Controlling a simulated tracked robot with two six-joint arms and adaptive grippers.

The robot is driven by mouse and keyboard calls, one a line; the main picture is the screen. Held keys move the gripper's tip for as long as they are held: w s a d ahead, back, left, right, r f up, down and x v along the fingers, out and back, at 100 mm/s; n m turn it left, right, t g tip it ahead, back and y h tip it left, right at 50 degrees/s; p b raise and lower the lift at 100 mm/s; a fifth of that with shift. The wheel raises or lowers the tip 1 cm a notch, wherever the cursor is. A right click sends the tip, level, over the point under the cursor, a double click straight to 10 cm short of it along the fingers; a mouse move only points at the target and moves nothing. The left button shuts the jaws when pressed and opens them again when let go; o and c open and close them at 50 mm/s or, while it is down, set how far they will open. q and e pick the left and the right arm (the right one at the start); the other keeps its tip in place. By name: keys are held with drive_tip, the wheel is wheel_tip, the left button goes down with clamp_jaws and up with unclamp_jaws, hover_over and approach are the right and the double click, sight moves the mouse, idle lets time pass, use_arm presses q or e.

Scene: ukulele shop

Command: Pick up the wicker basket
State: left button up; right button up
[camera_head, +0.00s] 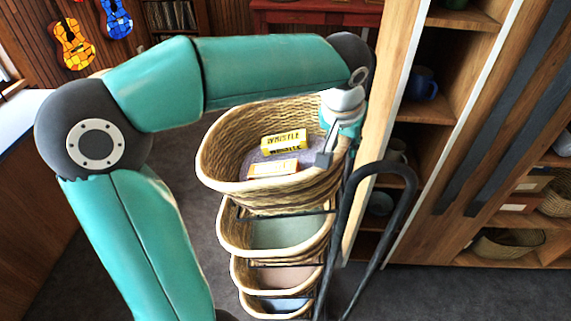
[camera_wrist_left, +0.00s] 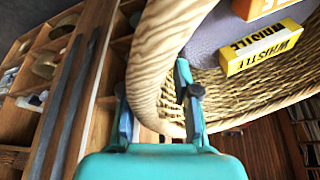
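The wicker basket (camera_head: 214,140) is the top one of a stack on a stand, upright, with a grey-lilac lining. A yellow whistle box (camera_head: 283,141) and an orange-and-white box (camera_head: 272,168) lie in it. My left gripper (camera_head: 325,158) is at the basket's right rim, fingers pointing down. In the left wrist view its fingers (camera_wrist_left: 155,105) straddle the thick woven rim (camera_wrist_left: 158,50), one inside and one outside. They look apart; whether both touch the rim is unclear. The outer finger is hidden in the head view. My right gripper is not in view.
Lower lined baskets (camera_head: 283,233) sit beneath on the dark metal stand, whose curved handle (camera_head: 400,170) rises at the right. Wooden shelves (camera_head: 450,110) stand close on the right. A red table (camera_head: 316,18) is behind. Grey carpet lies around the stand.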

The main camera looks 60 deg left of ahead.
use_arm(q)
clamp_jaws()
drive_tip(key=shift+r, duration=0.1)
idle(0.3)
wheel_tip(320, 180, up, 20)
drive_tip(key=p, duration=0.3)
drive_tip(key=shift+p, duration=0.35)
